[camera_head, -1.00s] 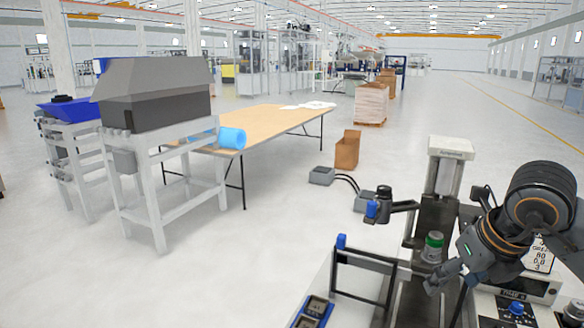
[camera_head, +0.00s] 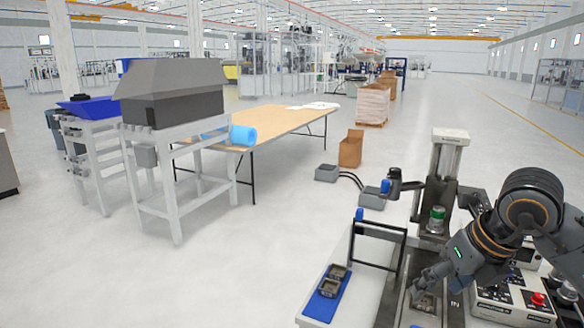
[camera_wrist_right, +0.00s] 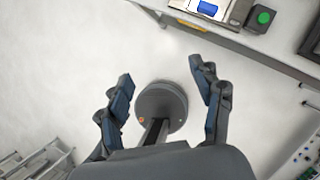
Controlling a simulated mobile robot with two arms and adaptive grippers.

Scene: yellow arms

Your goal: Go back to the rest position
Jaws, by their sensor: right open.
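My right arm comes in from the right side of the head view, over the workbench. Its dark gripper (camera_head: 424,282) appears above the bench near a grey metal part (camera_head: 425,302); the gap between them cannot be judged. In the right wrist view my right gripper (camera_wrist_right: 165,98) has its two fingers wide apart with nothing held between them. A round dark disc (camera_wrist_right: 160,106) shows beyond the fingers; I cannot tell what it belongs to. My left gripper is in neither view.
The workbench (camera_head: 312,293) carries a blue tray (camera_head: 322,307) with grey metal parts, a black frame (camera_head: 378,228), a press-like machine (camera_head: 447,165) and a control box (camera_head: 500,303). A wooden table (camera_head: 275,122) and a hooded machine (camera_head: 172,92) stand left. Open floor lies between.

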